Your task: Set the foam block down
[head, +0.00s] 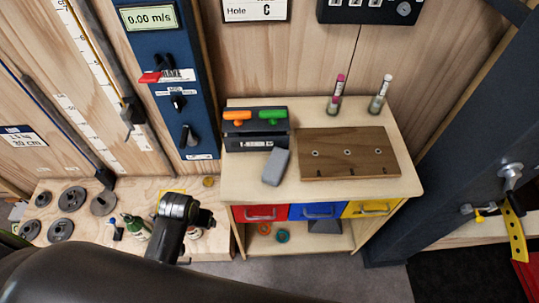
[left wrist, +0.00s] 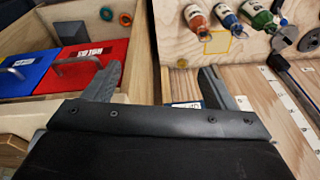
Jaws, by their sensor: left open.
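A grey block (head: 276,166), which looks like the foam block, lies at an angle on the cabinet top (head: 240,185), just in front of a dark box (head: 255,141). My left gripper (head: 208,222) is low and to the left of the cabinet, apart from the block. In the left wrist view my left gripper (left wrist: 160,82) has its two fingers wide apart with nothing between them. The block on the cabinet top cannot be made out in that view. My right gripper is in neither view.
A wooden board (head: 348,153) and two small tubes stand on the cabinet top. Red (head: 261,213), blue and yellow drawers sit below, above a shelf with rings and a darker grey piece (head: 325,227). Bottles and weight discs (head: 72,198) are at left.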

